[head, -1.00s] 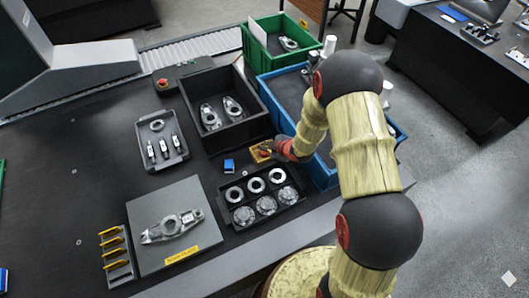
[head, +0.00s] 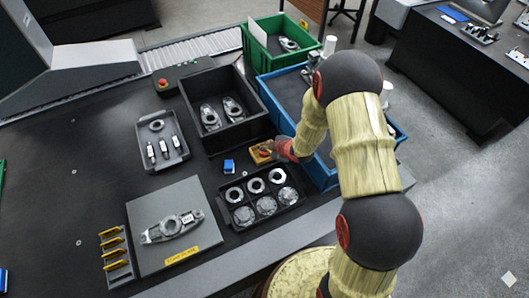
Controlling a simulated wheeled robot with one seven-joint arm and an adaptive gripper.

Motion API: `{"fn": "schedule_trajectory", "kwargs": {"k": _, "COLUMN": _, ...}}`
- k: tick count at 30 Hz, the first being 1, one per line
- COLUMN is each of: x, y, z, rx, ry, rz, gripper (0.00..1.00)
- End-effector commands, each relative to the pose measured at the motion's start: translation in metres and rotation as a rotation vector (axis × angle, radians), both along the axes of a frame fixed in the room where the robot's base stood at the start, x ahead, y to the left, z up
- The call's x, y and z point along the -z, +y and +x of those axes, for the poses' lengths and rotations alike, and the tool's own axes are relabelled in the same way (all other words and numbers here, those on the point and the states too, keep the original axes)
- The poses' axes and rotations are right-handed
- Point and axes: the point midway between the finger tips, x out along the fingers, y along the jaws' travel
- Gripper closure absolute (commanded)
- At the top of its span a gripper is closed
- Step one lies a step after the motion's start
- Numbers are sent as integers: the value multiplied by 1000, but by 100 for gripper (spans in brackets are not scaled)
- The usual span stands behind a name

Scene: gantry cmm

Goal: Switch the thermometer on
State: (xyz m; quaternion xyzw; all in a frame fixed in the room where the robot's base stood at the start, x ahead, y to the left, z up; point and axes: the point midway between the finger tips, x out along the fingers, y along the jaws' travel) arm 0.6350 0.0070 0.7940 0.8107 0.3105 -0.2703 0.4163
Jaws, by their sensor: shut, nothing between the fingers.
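A small yellow-orange device (head: 260,155), which I take to be the thermometer, lies on the dark table between the black bin and the ring tray. Its switch and display are too small to make out. My gripper (head: 272,151) reaches in from the right, low and at the device's right side, partly over it. The gripper is shut with nothing held. Its fingertips are small and partly hidden by the wrist, so I cannot tell whether they touch the device.
A small blue block (head: 229,166) lies just left of the device. A black tray (head: 247,187) of metal rings is in front, a black bin (head: 238,132) with metal parts behind. A blue crate (head: 327,176) stands right, under my arm.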

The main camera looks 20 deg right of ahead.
Motion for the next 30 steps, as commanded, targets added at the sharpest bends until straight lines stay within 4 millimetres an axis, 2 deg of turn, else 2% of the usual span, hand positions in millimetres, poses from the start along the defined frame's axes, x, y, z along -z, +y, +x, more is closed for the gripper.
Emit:
{"fn": "schedule_trajectory", "kwargs": {"k": 8, "x": 9, "y": 0, "z": 0, "rx": 0, "ry": 0, "rz": 0, "gripper": 100}}
{"fn": "schedule_trajectory", "kwargs": {"k": 30, "x": 13, "y": 0, "z": 0, "rx": 0, "ry": 0, "rz": 0, "gripper": 100}}
